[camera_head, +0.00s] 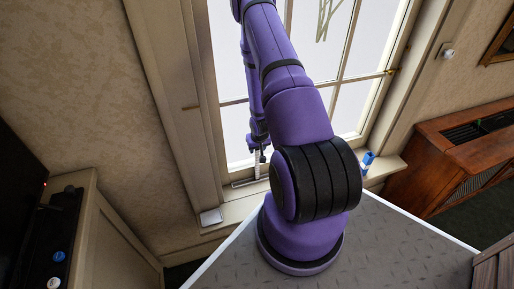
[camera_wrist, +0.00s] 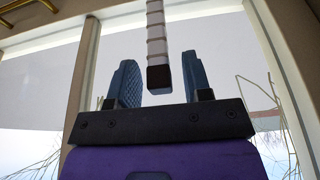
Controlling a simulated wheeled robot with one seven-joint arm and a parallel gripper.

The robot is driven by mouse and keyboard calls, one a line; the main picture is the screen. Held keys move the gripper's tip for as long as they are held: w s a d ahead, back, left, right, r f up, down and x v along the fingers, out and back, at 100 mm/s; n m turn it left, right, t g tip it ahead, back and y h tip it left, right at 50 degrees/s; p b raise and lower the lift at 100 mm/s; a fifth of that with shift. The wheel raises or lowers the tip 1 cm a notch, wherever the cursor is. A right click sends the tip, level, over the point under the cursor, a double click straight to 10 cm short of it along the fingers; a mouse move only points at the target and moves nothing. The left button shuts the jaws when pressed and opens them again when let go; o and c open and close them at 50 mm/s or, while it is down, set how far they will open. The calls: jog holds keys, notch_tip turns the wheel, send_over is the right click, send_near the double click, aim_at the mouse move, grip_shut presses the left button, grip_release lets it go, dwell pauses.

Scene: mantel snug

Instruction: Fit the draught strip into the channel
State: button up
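In the wrist view, the two blue ridged fingers of my gripper (camera_wrist: 160,80) are apart. A pale banded piece with a dark end (camera_wrist: 157,45), possibly the draught strip, reaches down between them. Narrow gaps show on both sides of it, so it does not look clamped. In the head view, my gripper (camera_head: 258,146) is low in front of the window, left of my arm's base. A thin pale upright piece (camera_head: 257,165) shows just below it. A grey bar (camera_head: 243,182), perhaps the channel, lies on the sill. I cannot make out any groove.
The window sill (camera_head: 233,209) carries a white flat item (camera_head: 210,217) at the left and a blue item (camera_head: 367,158) at the right. A wooden cabinet (camera_head: 455,150) stands at the right. A panelled unit (camera_head: 115,240) stands at the left. My arm hides the sill's middle.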

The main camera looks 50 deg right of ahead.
jog(key=shift+r, duration=0.1)
jog(key=v, duration=1.2)
jog(key=shift+s, duration=0.15)
dwell(0.6)
